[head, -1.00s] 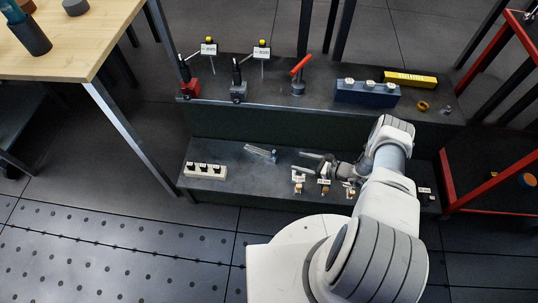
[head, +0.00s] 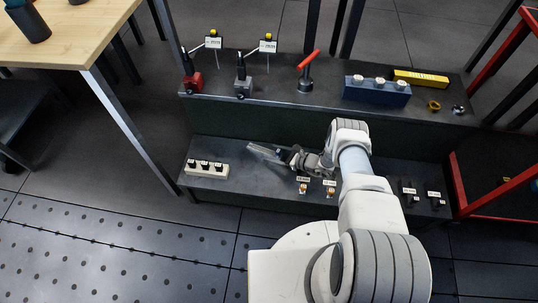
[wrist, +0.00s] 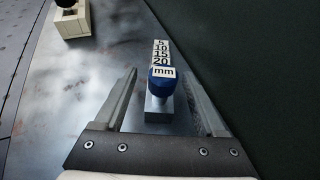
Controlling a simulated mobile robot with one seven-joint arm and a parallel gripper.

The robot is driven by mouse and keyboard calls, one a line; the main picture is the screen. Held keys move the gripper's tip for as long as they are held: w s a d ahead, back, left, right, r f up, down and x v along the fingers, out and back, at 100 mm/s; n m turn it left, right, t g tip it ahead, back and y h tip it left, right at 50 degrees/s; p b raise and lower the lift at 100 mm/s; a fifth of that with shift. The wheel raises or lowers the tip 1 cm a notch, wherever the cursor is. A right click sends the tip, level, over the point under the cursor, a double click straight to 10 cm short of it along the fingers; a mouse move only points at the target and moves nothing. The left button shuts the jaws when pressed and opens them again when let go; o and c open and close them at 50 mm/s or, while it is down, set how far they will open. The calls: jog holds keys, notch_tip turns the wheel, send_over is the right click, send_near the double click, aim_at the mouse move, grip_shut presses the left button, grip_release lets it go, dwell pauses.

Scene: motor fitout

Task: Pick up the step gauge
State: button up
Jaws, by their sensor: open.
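The step gauge (wrist: 161,88) shows in the wrist view as a grey metal block with a blue knob and a stepped row of white labels reading 5, 10, 15, 20 and mm. It stands on the dark lower shelf. My gripper (wrist: 160,74) is open, with one finger to the left of the gauge and one to the right. Gaps show between the fingers and the gauge. In the head view my gripper (head: 266,152) is low over the lower shelf, and the gauge is largely hidden or too small to make out there.
A pale block with three black knobs (head: 206,170) is left of my gripper. Small labelled pieces (head: 303,188) lie to the right. The upper shelf holds a red base (head: 194,83), a red-handled tool (head: 305,80), a blue block (head: 376,92) and a yellow bar (head: 420,78).

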aim_at(267, 152)
jog(key=shift+x, duration=1.05)
jog(key=shift+w, duration=0.1)
grip_shut()
jog(key=shift+r, duration=0.1)
dwell(0.4)
